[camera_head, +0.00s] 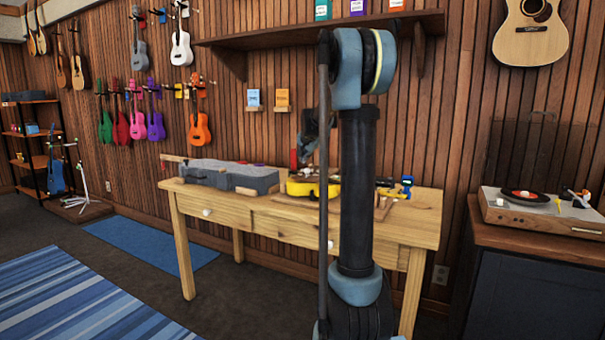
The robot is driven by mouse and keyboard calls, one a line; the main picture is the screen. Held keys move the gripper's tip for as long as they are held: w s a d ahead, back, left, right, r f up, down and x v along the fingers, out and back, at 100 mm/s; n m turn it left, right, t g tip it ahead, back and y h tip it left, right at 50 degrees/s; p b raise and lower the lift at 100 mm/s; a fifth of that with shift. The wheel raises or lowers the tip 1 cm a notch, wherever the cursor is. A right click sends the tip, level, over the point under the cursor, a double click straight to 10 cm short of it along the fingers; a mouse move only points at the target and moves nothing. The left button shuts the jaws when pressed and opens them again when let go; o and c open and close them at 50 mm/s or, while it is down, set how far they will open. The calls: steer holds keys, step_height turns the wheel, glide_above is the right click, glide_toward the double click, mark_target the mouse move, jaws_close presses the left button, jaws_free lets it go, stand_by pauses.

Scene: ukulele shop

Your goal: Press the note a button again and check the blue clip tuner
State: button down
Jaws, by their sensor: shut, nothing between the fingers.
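A wooden workbench (222,205) stands against the slatted wall. A yellow ukulele (300,188) lies on it, partly hidden behind my arm. A small blue clip-like piece (407,181), which looks like the blue clip tuner, is at the bench's right end, beside small yellow parts. Its display cannot be read from here. My gripper (303,160) is a dark shape just left of my arm, above the yellow ukulele, and is shut and empty. A small red thing (293,158) shows beside it. I cannot make out the note a button.
A grey instrument case (225,175) lies on the bench's left part. A turntable (540,208) stands on a cabinet at the right. Striped and plain blue rugs cover floor at the left. A wall shelf (290,35) hangs above the bench.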

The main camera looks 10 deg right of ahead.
steer(key=shift+f, duration=0.6)
steer(key=shift+s+f, duration=0.1)
steer(key=shift+f, duration=0.8)
stand_by(1.9)
steer(key=shift+r, duration=0.95)
steer(key=shift+r, duration=2.55)
steer(key=shift+s, duration=0.1)
